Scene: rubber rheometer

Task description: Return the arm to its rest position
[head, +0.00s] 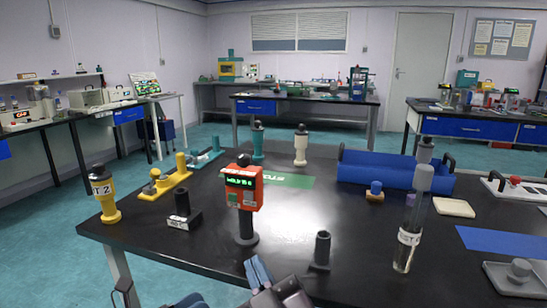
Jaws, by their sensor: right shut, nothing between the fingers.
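My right gripper (262,273) is low in the middle of the head view, at the near edge of the black table (310,215). Its fingers are shut and empty, apart from the things around it. A red-orange device with a green display (242,188) stands on a dark post just beyond it. A dark cylinder on a flat foot (322,250) stands to its right. A small blue-grey part at the bottom edge, left of the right gripper, may belong to my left gripper (190,301); its fingers cannot be made out.
A yellow and black canister (103,197) and a yellow fixture (165,184) stand at the left. A blue tray (385,170), a clear tube with a grey cap (409,240) and a blue mat (495,241) are at the right. The table's front middle has bare room.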

